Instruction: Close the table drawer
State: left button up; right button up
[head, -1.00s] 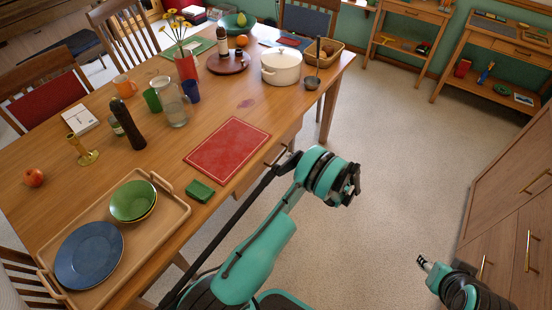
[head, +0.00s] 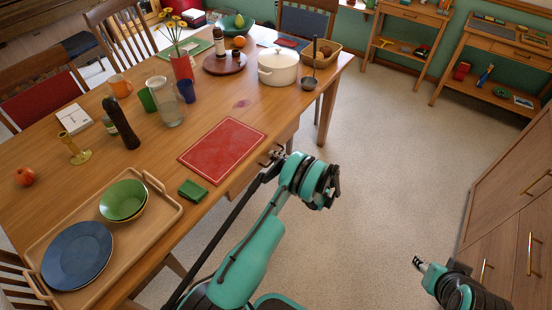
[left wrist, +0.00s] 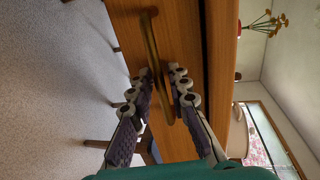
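The table drawer (head: 240,178) sits under the front edge of the wooden table (head: 150,150); the left wrist view shows its wooden front (left wrist: 181,45) close up. A dark gap runs between the front and the tabletop edge; how far the drawer stands out is hard to tell. Its brass bar handle (left wrist: 152,50) runs between the fingers of my left gripper (left wrist: 166,88). This gripper is open, one finger on each side of the handle; contact is not clear. In the head view my left gripper (head: 274,157) is at the drawer front. My right gripper (head: 417,262) is low at right, away from the table.
A red mat (head: 222,150), a green box (head: 193,190) and a wooden tray (head: 165,222) lie near the table's front edge. A wooden cabinet (head: 505,225) stands at right. The floor (head: 375,140) between is clear.

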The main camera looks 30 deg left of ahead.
aim_at(267, 153)
pick_arm(q)
grip_shut()
jog(key=shift+a, duration=0.1)
jog(key=x, duration=0.2)
jog(key=r+x, duration=0.1)
jog(key=x, duration=0.1)
jog(key=shift+a+f, duration=0.1)
jog(key=shift+a, duration=0.2)
grip_release()
jog(key=shift+a, duration=0.1)
jog(key=w+v, duration=0.1)
jog(key=v, duration=1.1)
jog(key=shift+s, duration=0.45)
